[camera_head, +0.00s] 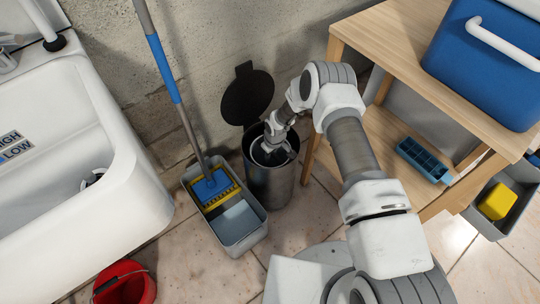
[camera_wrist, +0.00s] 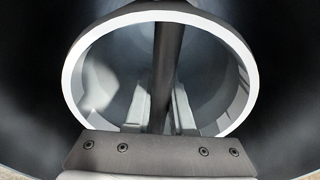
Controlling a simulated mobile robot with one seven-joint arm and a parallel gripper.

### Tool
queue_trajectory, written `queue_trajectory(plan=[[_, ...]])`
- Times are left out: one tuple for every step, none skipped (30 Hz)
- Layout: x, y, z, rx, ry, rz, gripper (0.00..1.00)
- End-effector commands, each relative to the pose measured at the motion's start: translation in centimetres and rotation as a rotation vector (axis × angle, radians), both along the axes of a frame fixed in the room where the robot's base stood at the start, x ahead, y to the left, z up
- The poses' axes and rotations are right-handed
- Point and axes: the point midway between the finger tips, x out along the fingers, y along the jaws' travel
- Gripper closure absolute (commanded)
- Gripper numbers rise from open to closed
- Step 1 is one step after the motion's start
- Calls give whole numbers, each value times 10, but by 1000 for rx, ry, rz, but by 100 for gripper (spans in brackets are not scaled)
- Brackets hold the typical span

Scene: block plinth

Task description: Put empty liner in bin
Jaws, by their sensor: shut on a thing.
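The bin (camera_head: 270,187) is a dark metal cylinder standing on the floor by the wall, with its round black lid (camera_head: 247,97) tipped open. My gripper (camera_head: 274,143) reaches down into the bin's mouth. In the wrist view the liner is a grey cylinder with a pale rim (camera_wrist: 68,78), surrounded by the bin's dark wall. A dark bar (camera_wrist: 163,60) crosses the liner's opening. My gripper also shows in the wrist view (camera_wrist: 160,115), shut on this bar, one finger on each side. The liner's inside looks empty. Its bottom and seating depth are hidden.
A grey mop bucket (camera_head: 238,234) with a mop (camera_head: 170,85) stands left of the bin. A wooden shelf unit (camera_head: 390,40) with a blue cooler (camera_head: 480,65) is on the right. A white sink (camera_head: 100,190) and red bucket (camera_head: 124,284) are at left.

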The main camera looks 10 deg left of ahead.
Motion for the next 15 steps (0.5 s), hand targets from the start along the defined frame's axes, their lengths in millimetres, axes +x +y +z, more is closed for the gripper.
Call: queue_trajectory(plan=[[0, 0, 0, 0, 0, 0, 100], [0, 0, -1, 0, 0, 0, 100], [0, 0, -1, 1, -1, 0, 100], [0, 0, -2, 1, -1, 0, 100], [0, 0, -3, 1, -1, 0, 100], [0, 0, -3, 1, -1, 0, 100], [0, 0, -4, 0, 0, 0, 100], [0, 0, -5, 0, 0, 0, 100], [0, 0, -6, 0, 0, 0, 100], [0, 0, -6, 0, 0, 0, 100], [0, 0, -7, 0, 0, 0, 100], [0, 0, -8, 1, 1, 0, 100], [0, 0, -8, 1, 1, 0, 100], [0, 0, -9, 1, 1, 0, 100], [0, 0, -10, 1, 1, 0, 100]])
